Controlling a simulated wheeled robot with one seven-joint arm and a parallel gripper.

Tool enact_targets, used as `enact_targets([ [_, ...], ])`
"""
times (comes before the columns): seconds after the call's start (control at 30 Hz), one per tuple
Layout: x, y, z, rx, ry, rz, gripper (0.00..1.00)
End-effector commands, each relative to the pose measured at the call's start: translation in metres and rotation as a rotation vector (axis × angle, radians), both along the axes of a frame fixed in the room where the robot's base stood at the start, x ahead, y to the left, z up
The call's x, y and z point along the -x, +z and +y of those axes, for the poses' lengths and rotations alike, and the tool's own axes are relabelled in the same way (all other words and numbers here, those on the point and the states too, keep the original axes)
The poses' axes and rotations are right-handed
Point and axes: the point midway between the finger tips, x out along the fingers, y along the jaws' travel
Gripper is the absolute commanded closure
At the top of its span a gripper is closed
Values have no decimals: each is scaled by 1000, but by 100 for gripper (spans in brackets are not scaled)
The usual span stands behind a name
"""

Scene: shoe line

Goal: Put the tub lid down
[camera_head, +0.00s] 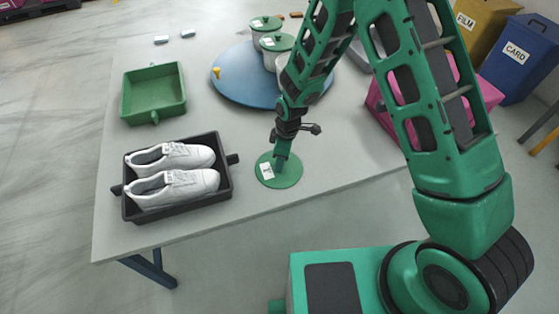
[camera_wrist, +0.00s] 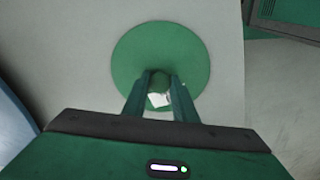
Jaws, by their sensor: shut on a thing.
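The tub lid (camera_head: 290,178) is a round green disc with a white label near its middle. It is at or just above the grey table, right of the shoe tray; I cannot tell whether it touches the table. My gripper (camera_head: 281,157) points down at it and is shut on its knob. In the wrist view the lid (camera_wrist: 195,55) lies flat below the fingers, and my gripper (camera_wrist: 160,88) has one finger on each side of the knob. The fingers hide part of the lid.
A black tray (camera_head: 180,210) with white shoes stands left on the table (camera_head: 240,225). A green tray (camera_head: 152,118) is behind it. A blue round turntable (camera_head: 232,85) bears lidded tubs (camera_head: 277,42). A pink crate (camera_head: 490,92) stands right. The table around the lid is clear.

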Motion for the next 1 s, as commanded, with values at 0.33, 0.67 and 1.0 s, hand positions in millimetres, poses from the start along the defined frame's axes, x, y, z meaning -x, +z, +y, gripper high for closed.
enact_targets([
  [0.33, 0, -1, 0, 0, 0, 0, 56],
  [0.67, 0, 0, 0, -1, -1, -1, 56],
  [1.0, 0, 45, -5, -2, -2, -3, 56],
])
